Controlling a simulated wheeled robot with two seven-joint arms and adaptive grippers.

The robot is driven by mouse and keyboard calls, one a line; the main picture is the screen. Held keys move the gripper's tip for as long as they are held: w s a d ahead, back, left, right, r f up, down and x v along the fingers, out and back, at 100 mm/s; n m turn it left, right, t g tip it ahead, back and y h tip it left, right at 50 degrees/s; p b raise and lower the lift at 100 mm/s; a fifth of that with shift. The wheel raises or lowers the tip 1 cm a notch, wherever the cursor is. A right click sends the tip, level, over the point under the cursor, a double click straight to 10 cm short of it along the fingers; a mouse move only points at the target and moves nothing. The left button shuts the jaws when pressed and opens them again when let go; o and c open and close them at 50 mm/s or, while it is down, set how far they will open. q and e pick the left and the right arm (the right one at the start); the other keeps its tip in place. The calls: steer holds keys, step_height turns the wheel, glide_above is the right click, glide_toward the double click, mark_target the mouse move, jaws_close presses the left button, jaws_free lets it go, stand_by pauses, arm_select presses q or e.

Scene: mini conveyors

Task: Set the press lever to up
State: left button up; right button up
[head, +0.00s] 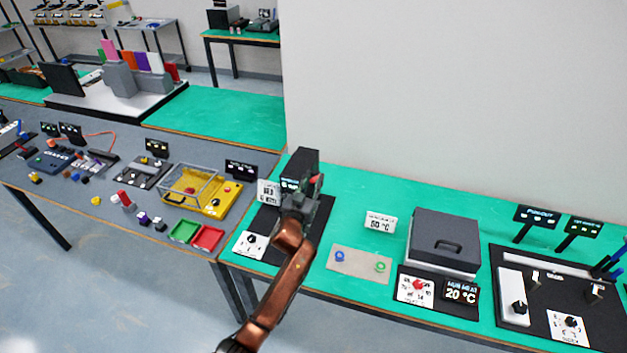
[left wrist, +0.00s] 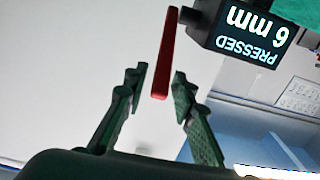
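The press (head: 306,160) is a dark upright block on a black base on the green table. Its red lever (head: 317,180) shows just above my left gripper (head: 301,200), which hides part of the press. In the left wrist view the red lever (left wrist: 165,60) is a long flat bar beside the dark display housing (left wrist: 205,18). The display (left wrist: 256,35) reads "PRESSED 6 mm", upside down. My left gripper (left wrist: 160,88) is open, with a green finger on each side of the lever's near end, apart from it. My right gripper is not in view.
A dial card (head: 251,243) lies in front of the press. To the right are a beige mat (head: 360,264) with blue and green rings, and a grey lidded box (head: 444,238). Red and green trays (head: 207,238) stand to the left. The wall rises behind the table.

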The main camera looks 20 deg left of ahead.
arm_select(q)
jaws_close()
stand_by(0.3)
steer(key=shift+d, duration=0.1)
